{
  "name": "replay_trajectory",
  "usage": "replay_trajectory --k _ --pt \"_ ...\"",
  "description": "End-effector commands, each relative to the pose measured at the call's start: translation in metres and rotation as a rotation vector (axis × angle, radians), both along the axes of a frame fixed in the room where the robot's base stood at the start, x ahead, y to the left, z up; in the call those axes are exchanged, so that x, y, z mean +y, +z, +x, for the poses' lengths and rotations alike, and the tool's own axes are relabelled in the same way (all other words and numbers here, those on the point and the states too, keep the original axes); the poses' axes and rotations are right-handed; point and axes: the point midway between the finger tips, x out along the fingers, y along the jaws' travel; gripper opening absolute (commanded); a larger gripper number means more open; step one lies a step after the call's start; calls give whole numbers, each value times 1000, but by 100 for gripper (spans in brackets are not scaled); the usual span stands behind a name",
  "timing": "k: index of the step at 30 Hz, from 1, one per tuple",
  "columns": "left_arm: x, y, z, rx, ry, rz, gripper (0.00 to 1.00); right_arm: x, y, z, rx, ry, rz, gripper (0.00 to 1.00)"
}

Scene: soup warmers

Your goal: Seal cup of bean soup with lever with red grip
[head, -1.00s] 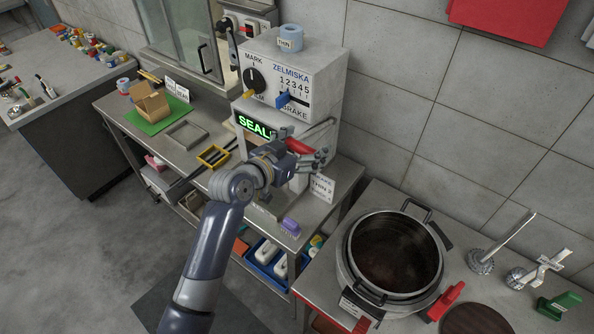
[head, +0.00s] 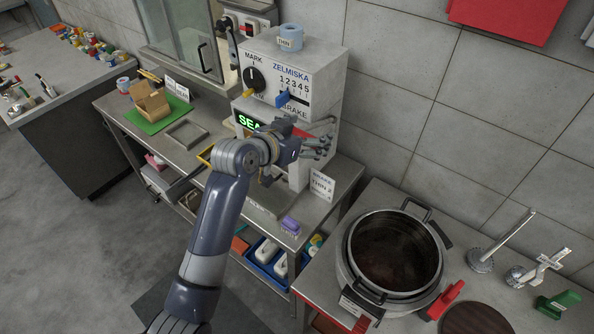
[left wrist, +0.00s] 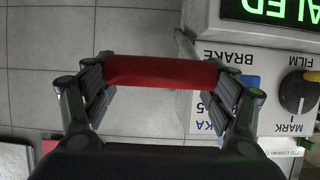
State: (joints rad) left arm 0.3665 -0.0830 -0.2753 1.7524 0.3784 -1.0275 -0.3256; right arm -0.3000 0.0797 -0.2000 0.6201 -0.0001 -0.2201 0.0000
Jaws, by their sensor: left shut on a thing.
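The sealing machine (head: 305,75) stands on the steel table, with a lever at its front right. My left gripper (head: 316,147) is at the lever, in front of the machine. In the left wrist view the lever's red grip (left wrist: 163,72) lies across between the two fingers, and the gripper is shut on it. The head view shows only a bit of red beside the fingers. The machine's green display (head: 249,122) is partly covered by my arm; the left wrist view shows the letters "ALED" on it (left wrist: 270,10). No cup of bean soup can be made out; my arm hides part of the machine's front. My right gripper is out of view.
A large pot (head: 395,255) of dark soup stands on the counter at the right. A purple-topped item (head: 290,224) sits at the table's front edge. A cardboard box (head: 151,103) on a green mat and an empty grey tray (head: 184,135) are at the left.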

Motion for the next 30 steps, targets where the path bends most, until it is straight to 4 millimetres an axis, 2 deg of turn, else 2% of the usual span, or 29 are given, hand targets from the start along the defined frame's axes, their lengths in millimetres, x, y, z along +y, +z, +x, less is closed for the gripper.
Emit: replay_trajectory --k 3,17,30 --pt "-3 9 3 20 0 16 50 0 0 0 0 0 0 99" --pt "-3 13 5 43 3 32 50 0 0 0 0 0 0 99" --pt "-10 28 13 117 2 85 50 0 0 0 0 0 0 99"
